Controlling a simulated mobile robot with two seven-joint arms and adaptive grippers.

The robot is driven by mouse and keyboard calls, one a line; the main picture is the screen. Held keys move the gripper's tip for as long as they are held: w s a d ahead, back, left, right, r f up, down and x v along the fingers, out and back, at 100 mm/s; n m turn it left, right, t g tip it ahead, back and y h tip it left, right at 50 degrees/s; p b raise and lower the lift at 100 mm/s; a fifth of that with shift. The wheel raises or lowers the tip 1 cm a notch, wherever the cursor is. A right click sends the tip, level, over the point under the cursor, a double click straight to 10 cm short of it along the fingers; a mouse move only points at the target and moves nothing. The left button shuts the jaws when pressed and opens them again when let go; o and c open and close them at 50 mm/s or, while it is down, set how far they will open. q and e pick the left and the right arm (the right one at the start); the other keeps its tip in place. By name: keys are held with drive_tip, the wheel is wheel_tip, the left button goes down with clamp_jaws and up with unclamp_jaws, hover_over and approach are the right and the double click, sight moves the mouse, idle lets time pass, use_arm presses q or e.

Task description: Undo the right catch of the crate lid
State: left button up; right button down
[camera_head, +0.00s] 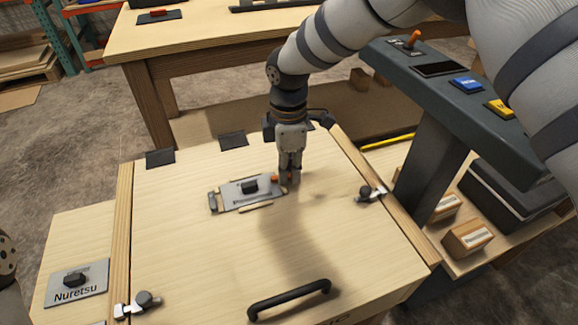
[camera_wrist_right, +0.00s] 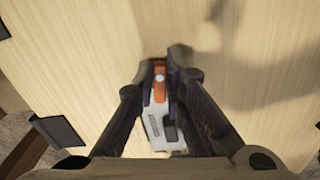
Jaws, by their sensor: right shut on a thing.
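The crate lid (camera_head: 190,245) is a pale wooden panel with a black handle (camera_head: 289,299) at its near edge. The right catch (camera_head: 371,194), metal with a dark knob, sits at the lid's right edge; another catch (camera_head: 138,305) is at the near left. A grey plate (camera_head: 236,197) with a black knob and an orange end piece (camera_wrist_right: 159,82) lies on the middle of the lid. My right gripper (camera_head: 288,181) points down at the plate's right end, shut on the orange piece, well left of the right catch. The fingers partly hide the piece. My left gripper is out of view.
A dark console (camera_head: 425,75) with an orange-topped lever and blue and yellow buttons stands at the right. Small boxes (camera_head: 467,239) and a black case (camera_head: 520,195) are beside it. A wooden table (camera_head: 200,38) is behind. The lid's near part is mostly clear.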

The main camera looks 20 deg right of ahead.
drive_tip(key=m+p, duration=0.1)
drive_tip(key=m, duration=0.3)
drive_tip(key=shift+r, duration=0.15)
drive_tip(key=m, duration=0.5)
drive_tip(key=shift+s+a+p, duration=0.1)
drive_tip(key=shift+s+p, duration=0.05)
drive_tip(key=shift+p, duration=0.25)
drive_tip(key=m, duration=0.3)
drive_tip(key=shift+a, duration=0.1)
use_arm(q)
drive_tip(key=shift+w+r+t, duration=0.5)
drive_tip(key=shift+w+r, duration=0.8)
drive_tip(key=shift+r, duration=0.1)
use_arm(e)
drive_tip(key=shift+m, duration=1.8)
drive_tip(key=c, duration=1.7)
unclamp_jaws()
drive_tip(key=shift+o, duration=0.2)
